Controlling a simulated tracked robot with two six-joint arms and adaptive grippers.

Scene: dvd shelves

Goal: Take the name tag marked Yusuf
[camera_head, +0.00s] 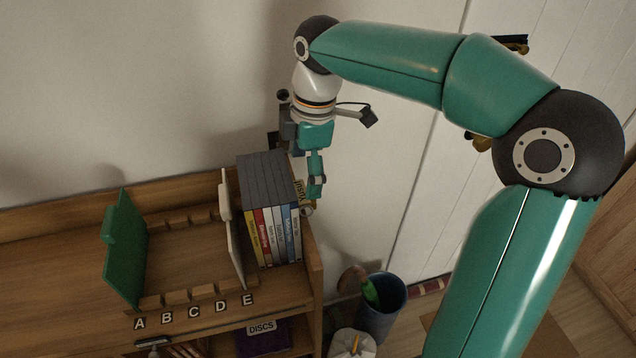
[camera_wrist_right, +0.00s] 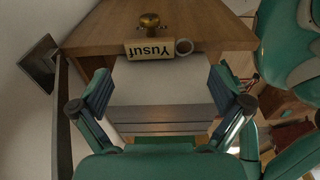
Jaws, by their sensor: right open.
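The name tag marked Yusuf (camera_wrist_right: 150,49) is a small cream block with dark lettering, upside down in the right wrist view. In the head view the right gripper (camera_head: 316,184) points down close beside the tag. My left gripper is not in view.
A brass knob (camera_wrist_right: 149,21) and a small ring-shaped item (camera_wrist_right: 184,46) are close to the tag. Several DVD cases (camera_head: 268,215) stand to its left, beside a white divider (camera_head: 232,230) and green panel (camera_head: 124,248). A bin (camera_head: 382,308) stands on the floor at right.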

